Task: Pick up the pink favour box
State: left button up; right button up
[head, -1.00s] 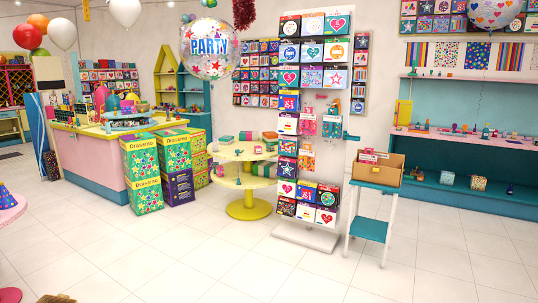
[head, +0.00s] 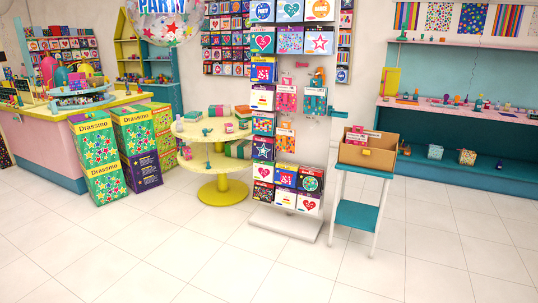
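A small pink box (head: 229,127), which may be the favour box, sits on the upper tier of the round yellow two-tier table (head: 224,188), near its right side. It is small in the head view, so its details cannot be made out. Flat stacked items in green and reddish tones lie behind it, and a small teal object (head: 208,132) stands to its left. The display stand is close on its right. Neither of my grippers is in view.
A tall card display stand (head: 290,222) adjoins the table on the right. A teal-and-white side table (head: 357,215) holds an open cardboard box (head: 367,153). Stacked Drassmo boxes (head: 97,160) stand left. The tiled floor in front is clear.

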aim_at(229, 127)
jog(key=i, duration=4)
